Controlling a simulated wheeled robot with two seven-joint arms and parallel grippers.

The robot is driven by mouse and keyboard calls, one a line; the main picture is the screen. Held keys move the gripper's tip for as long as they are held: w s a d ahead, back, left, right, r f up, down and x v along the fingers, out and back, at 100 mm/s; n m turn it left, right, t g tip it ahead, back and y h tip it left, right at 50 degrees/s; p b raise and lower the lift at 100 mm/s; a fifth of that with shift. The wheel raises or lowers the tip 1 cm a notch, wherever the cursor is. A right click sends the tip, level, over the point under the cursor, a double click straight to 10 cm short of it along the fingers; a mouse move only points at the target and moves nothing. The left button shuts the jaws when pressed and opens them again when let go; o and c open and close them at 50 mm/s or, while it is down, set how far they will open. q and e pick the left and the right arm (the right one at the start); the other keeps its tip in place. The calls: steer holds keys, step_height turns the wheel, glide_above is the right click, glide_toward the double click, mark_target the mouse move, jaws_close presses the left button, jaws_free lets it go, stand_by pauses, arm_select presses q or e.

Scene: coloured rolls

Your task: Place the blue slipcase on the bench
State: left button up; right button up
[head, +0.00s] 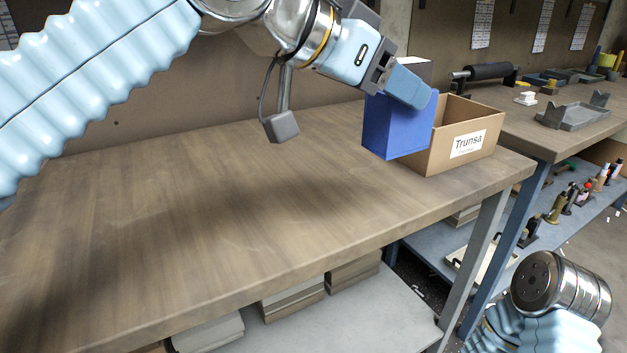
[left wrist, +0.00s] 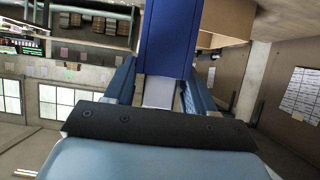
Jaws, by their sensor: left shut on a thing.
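The blue slipcase (head: 392,128) is upright in the head view, in front of the left part of an open cardboard box and overlapping it. My left gripper (head: 412,88) is shut on its upper part. In the left wrist view the slipcase (left wrist: 168,40) stands between the two fingers of the gripper (left wrist: 158,88). I cannot tell whether its bottom touches anything. The wooden bench (head: 200,210) fills the middle of the head view, with the box at its far right end. My right gripper is not in view; only part of my right arm shows at lower right.
The cardboard box (head: 425,160) labelled Trunsa stands at the bench's right end. The bench top left of it is clear. A second bench (head: 560,140) with a tray and a black roller (head: 485,71) stands behind at right. Bottles stand on its lower shelf.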

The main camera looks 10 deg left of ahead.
arm_select(q)
steer(key=w+a+f, duration=0.1)
steer(key=w+f, duration=0.3)
steer(key=w+a+f+b, duration=0.1)
steer(key=w+a+f, duration=0.1)
steer(key=w+f, duration=0.2)
steer(key=w+a+f, duration=0.2)
steer(key=w+f, duration=0.2)
steer(key=f, duration=0.1)
steer(key=shift+w+a+b, duration=0.15)
steer(key=shift+w+b, duration=0.2)
steer(key=shift+f, duration=0.2)
steer(key=o, duration=1)
steer(key=shift+r, duration=0.1)
